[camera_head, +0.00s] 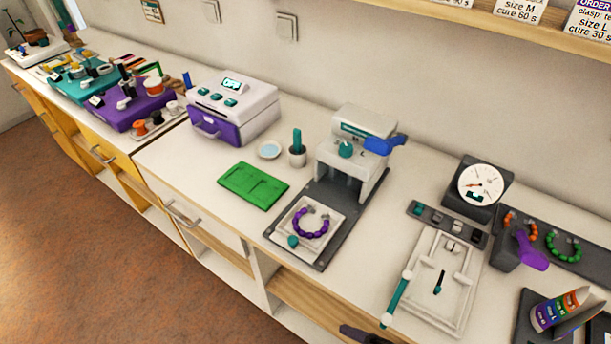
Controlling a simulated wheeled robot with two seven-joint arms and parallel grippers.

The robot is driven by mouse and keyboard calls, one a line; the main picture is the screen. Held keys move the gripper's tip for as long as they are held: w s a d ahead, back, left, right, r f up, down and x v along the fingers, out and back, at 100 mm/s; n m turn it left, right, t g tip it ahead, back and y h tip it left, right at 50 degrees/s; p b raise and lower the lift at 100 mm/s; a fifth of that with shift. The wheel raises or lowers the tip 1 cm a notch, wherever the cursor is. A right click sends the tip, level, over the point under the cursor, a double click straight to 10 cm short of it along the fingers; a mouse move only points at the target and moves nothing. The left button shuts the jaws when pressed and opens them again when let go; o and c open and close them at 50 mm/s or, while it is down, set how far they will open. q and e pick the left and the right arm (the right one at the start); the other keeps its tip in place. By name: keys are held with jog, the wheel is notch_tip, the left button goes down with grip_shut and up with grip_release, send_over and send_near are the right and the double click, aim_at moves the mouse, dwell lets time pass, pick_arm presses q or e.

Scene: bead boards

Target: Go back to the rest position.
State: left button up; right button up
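Neither of my grippers can be made out in the head view, and no arm comes in from the left or right. A purple bead bracelet (311,226), an open ring, lies on the white plate (329,211) of the press. The press (357,143) has a white head, a teal knob and a blue lever (384,145). A small dark purplish piece (362,334) shows at the bottom edge; I cannot tell what it is.
The white counter (225,215) holds a purple and white oven (233,107), a green mat (253,186), a white tray with a teal-handled bar (398,298), a dial gauge (481,184) and a dark rack with orange and green bracelets (563,247). A shelf (480,17) runs above.

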jog(key=s+d+r+n+g+h, duration=0.3)
jog(key=d+n+h, duration=0.5)
jog(key=n, duration=1)
jog(key=s+f+g+h+b, duration=0.1)
jog(key=s+f+g, duration=0.15)
jog(key=f, duration=1.85)
pick_arm(q)
jog(key=shift+s+d+f+b, duration=0.1)
jog(key=shift+f+b, duration=0.05)
jog(key=shift+f, duration=0.3)
jog(key=shift+s+d+f+b, duration=0.1)
jog(key=shift+f+b, duration=0.05)
jog(key=shift+f, duration=0.25)
pick_arm(e)
jog(key=s+d+f, duration=0.3)
jog(key=s+f, duration=0.6)
jog(key=s, duration=0.4)
jog(key=shift+f+n+g, duration=0.3)
jog(key=shift+n+g, duration=0.05)
jog(key=shift+n, duration=0.05)
